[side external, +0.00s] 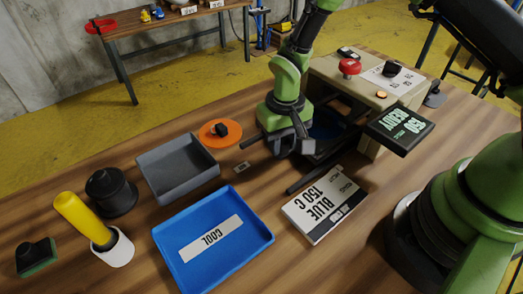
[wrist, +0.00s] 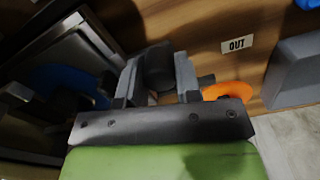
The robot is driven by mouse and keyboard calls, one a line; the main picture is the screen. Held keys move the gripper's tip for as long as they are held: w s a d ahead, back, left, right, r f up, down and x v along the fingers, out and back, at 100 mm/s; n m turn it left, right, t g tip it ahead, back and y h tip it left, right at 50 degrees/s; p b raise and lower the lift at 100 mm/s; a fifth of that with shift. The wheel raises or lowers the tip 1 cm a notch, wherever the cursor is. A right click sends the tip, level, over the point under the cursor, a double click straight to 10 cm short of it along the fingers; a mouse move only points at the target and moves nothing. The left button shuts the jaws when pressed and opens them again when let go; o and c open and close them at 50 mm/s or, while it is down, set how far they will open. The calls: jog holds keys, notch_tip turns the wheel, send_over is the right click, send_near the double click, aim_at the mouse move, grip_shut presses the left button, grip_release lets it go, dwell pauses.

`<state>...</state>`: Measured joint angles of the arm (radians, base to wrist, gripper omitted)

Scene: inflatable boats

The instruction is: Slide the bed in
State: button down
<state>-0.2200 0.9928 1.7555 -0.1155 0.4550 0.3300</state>
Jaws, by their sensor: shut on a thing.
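My gripper (wrist: 157,85) is shut on a dark round handle (wrist: 157,65) in the wrist view. In the side view, my gripper (side external: 288,148) is low at the front of the beige press (side external: 335,75). The dark bed (wrist: 85,45) lies left of the handle in the wrist view. A blue piece (wrist: 72,84) shows at the bed, and also inside the press mouth (side external: 327,127) in the side view. Dark rails (side external: 312,178) reach out of the press. My gripper and arm hide much of the bed and handle in the side view.
An OUT label (side external: 241,167) is on the table near the rails. An orange disc (side external: 220,132) with a black knob, a grey tray (side external: 178,167) and a blue COOL tray (side external: 212,240) stand left. A BLUE 150 C card (side external: 325,204) lies in front. The display (side external: 399,129) reads 150 READY.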

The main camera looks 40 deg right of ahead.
jog(key=d, duration=0.7)
jog(key=shift+d, duration=0.2)
jog(key=c, duration=0.8)
grip_release()
jog(key=shift+r, duration=0.1)
notch_tip(320, 180, up, 10)
